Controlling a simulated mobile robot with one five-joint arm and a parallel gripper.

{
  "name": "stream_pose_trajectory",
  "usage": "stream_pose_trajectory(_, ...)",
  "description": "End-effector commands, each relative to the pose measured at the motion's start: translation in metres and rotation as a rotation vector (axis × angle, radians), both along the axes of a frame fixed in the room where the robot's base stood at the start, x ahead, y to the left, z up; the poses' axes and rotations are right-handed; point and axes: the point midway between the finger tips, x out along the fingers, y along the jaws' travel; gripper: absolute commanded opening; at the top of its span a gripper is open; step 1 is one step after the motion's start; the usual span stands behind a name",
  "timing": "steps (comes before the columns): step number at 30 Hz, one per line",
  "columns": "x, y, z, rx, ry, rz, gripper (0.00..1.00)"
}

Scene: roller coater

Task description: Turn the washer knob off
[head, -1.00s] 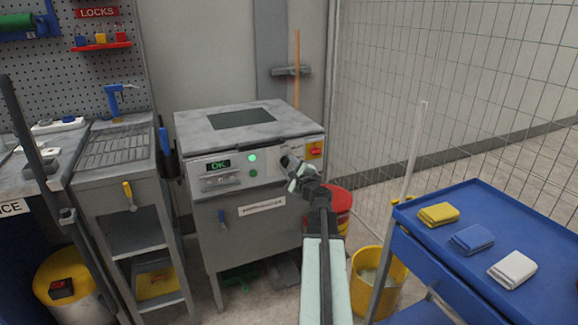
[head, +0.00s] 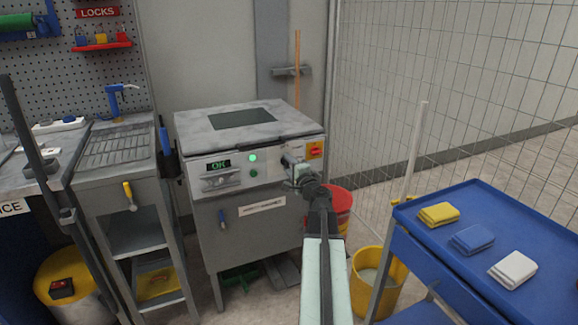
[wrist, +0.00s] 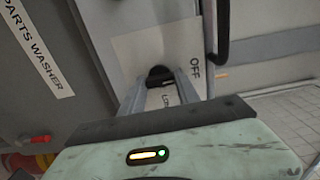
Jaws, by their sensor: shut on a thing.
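The parts washer (head: 250,180) is a grey cabinet with a lid and a pale control panel. Its dark round knob (wrist: 160,74) is between my fingertips in the wrist view, next to an "OFF" label on the right. My gripper (wrist: 162,88) is shut on the knob, with one finger on each side. In the head view my gripper (head: 290,164) is at the right part of the panel and mostly hides the knob. The knob's pointer direction cannot be made out.
A green "OK" display (head: 218,164) and green light (head: 253,157) are on the panel. A red-and-yellow switch (head: 315,149) is close to the right of my gripper. A blue cart (head: 540,225) and yellow bucket (head: 375,285) stand at the right.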

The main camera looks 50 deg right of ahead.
Motion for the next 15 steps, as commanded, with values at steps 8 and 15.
stream_pose_trajectory(8,-0.0007,0.0006,-0.0009,-0.009,0.006,0.001,0.0)
stream_pose_trajectory(15,-0.0008,0.0003,-0.0008,-0.008,0.004,0.001,0.6)
